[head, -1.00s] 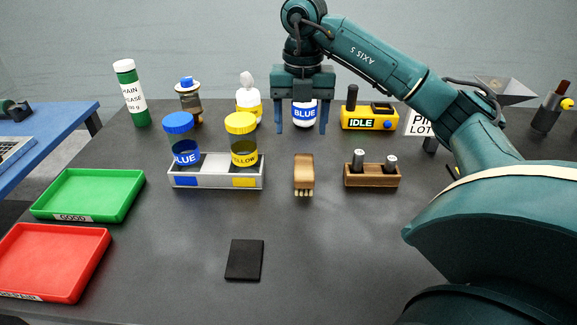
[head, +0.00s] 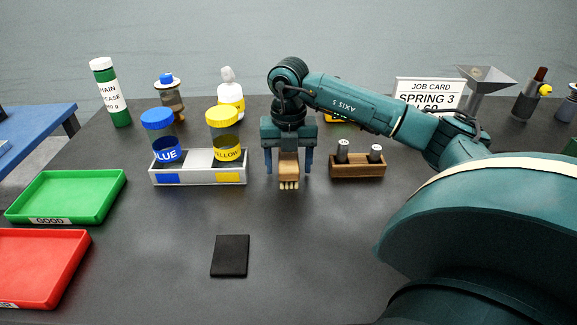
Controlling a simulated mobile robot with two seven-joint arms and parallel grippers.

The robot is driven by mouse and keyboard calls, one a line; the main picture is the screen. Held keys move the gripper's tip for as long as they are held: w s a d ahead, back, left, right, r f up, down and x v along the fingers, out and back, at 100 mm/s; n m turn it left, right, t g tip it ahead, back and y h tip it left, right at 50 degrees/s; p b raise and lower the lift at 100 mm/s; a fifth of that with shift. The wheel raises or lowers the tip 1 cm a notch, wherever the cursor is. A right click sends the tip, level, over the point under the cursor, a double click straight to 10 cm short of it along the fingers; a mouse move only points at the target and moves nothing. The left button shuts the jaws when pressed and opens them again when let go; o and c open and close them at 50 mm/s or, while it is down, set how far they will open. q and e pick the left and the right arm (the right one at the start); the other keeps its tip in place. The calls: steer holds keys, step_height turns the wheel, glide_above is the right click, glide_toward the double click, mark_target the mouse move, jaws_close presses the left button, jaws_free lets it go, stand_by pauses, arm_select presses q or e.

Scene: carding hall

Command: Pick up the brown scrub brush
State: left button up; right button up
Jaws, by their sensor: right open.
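My left gripper is not in view.
Left of the brush is a grey holder (head: 198,178) with a blue-lidded jar (head: 160,137) and a yellow-lidded jar (head: 226,135). Close on the right is a wooden block (head: 343,168) with two metal cylinders. A black pad (head: 230,256) lies in front, with clear table around it.

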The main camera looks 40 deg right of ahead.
mark_target(288, 158)
steer(key=shift+f, duration=0.1)
steer(key=shift+c, duration=0.3)
steer(key=c, duration=1.1)
steer(key=shift+o, duration=0.2)
step_height(288, 158, up, 10)
steer(key=shift+r+p, duration=0.1)
steer(key=shift+p, duration=0.3)
steer(key=o, duration=0.4)
steer(key=shift+c, duration=1.2)
steer(key=shift+a, duration=0.1)
